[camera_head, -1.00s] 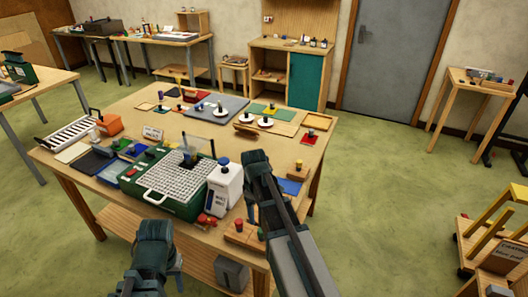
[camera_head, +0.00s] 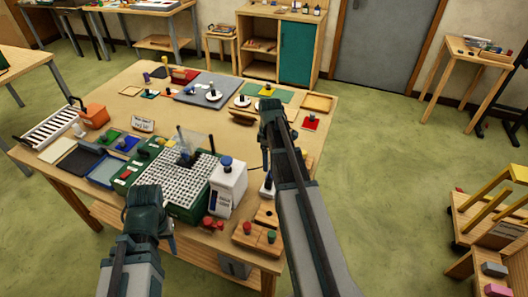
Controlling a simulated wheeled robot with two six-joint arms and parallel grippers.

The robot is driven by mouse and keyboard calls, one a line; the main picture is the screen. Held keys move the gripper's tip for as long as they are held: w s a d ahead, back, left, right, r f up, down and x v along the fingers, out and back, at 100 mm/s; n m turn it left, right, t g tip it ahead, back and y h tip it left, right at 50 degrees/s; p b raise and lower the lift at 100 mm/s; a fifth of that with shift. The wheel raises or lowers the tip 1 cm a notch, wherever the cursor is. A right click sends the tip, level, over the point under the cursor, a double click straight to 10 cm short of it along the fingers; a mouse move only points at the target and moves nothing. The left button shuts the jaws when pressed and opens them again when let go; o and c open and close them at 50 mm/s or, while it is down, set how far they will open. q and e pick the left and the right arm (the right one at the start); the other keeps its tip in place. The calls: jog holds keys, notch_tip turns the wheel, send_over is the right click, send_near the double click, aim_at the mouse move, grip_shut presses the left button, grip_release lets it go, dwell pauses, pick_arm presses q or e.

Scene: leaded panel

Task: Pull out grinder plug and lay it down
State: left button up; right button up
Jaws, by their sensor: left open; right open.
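The grinder (camera_head: 181,203) is a green box with a white grid top, near the front edge of the table. A small dark piece with a clear upright shield stands on its grid. I cannot make out its plug for certain; a small red piece (camera_head: 212,223) lies by the table's front edge, right of the grinder. My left gripper (camera_head: 146,198) is open and empty, in front of the grinder's near left corner and hiding part of it. My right gripper (camera_head: 273,112) is open, over the right part of the table, apart from the grinder.
A white rack (camera_head: 48,127) and an orange box (camera_head: 93,117) stand at the left. The table's middle (camera_head: 190,115) is mostly clear.

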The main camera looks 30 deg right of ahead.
aim_at(269, 180)
notch_tip(269, 180, down, 14)
jog(key=b, duration=1.4)
jog(key=shift+s+r, duration=0.1)
jog(key=shift+s, duration=0.05)
grip_shut()
